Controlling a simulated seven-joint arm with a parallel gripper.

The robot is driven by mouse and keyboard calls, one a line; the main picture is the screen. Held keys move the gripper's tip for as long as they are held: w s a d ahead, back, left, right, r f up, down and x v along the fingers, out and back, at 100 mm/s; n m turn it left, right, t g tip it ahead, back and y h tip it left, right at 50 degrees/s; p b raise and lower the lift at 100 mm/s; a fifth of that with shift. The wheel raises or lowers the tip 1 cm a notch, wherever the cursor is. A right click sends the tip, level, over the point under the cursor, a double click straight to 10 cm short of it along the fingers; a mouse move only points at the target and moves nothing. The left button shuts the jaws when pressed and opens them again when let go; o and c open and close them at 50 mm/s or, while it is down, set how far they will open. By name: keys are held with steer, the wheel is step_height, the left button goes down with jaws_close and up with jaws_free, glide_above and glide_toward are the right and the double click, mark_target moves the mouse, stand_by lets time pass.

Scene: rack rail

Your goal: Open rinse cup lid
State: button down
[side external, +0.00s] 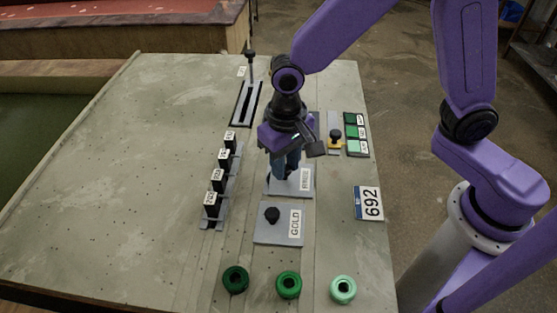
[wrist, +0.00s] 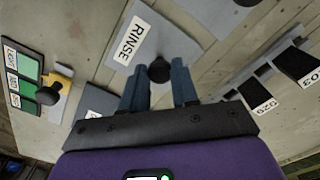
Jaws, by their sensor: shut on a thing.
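The rinse cup lid is a flat grey plate marked RINSE (side external: 307,188) with a dark round knob; in the wrist view the plate (wrist: 178,45) fills the top middle and its knob (wrist: 160,71) sits between my fingertips. My gripper (side external: 285,172) points down over this plate, and in the wrist view its two blue fingers (wrist: 159,80) are shut on the knob. In the side view the fingers and wrist hide the knob. The plate looks flat; I cannot tell whether it is raised. The cup under it is hidden.
A similar lid marked GOLD (side external: 265,225) lies just in front. A rail of black labelled blocks (side external: 218,185) stands left, a slotted lever (side external: 250,75) behind, and green swatches (side external: 356,132) right. Several green rings (side external: 288,285) lie along the front. The table's left side is clear.

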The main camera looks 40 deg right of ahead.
steer(key=s+d, duration=0.4)
steer(key=shift+s+d, duration=0.15)
steer(key=shift+d, duration=0.05)
steer(key=c, duration=0.8)
jaws_free()
steer(key=shift+c, duration=0.2)
step_height(320, 180, up, 18)
steer(key=shift+f, duration=0.25)
steer(key=s+d+f+n, duration=1)
steer(key=s+d+n, duration=0.2)
steer(key=s+d, duration=0.1)
steer(key=shift+n, duration=0.3)
